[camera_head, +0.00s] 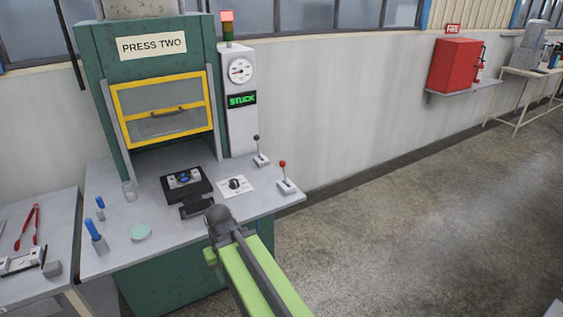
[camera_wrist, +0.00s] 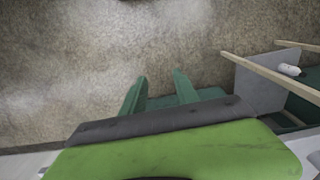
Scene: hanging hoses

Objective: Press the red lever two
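The red lever (camera_head: 284,178) has a red ball knob on a thin stalk and a pale base. It stands upright near the right corner of the press table (camera_head: 220,208). A similar lever with a black knob (camera_head: 258,152) stands behind it, to its left. My green and grey arm reaches up from the bottom of the head view, its dark end at the table's front edge, left of the red lever and apart from it in the picture. My gripper's fingers cannot be made out for certain. The wrist view shows no lever.
The press (camera_head: 155,70), labelled PRESS TWO, has a yellow-framed guard (camera_head: 163,110) and a display (camera_head: 242,99) reading STUCK. A red lamp (camera_head: 227,16) tops its stack. A black dial (camera_head: 236,184) lies left of the levers. Open floor (camera_head: 400,210) lies to the right.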

